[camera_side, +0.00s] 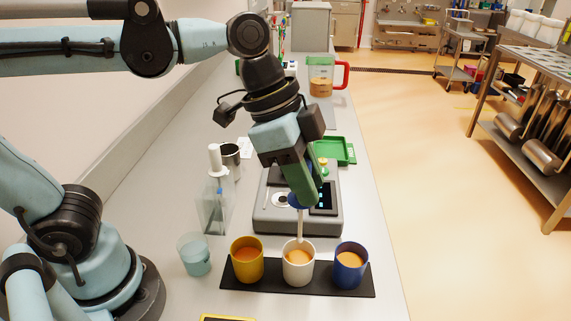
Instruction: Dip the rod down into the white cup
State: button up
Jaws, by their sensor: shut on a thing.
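The white cup (298,272) stands in the middle of a black tray (325,285), with orange-brown contents inside. My gripper (297,197) is directly above it, pointing down, shut on the rod (299,227). The rod is thin and pale with a blue part at the gripper. It hangs nearly upright, and its lower end is at or just inside the white cup's mouth; I cannot tell whether it touches the contents.
A yellow cup (246,262) and a blue cup (349,267) flank the white cup on the tray. A pale blue glass (195,256) stands left. A grey scale (310,220), a clear bottle (216,200) and a green tray (335,149) stand behind.

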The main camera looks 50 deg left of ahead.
notch_tip(320, 180, down, 8)
dwell(0.5)
jog(key=shift+r, duration=0.1)
dwell(1.1)
jog(key=shift+r, duration=4.1)
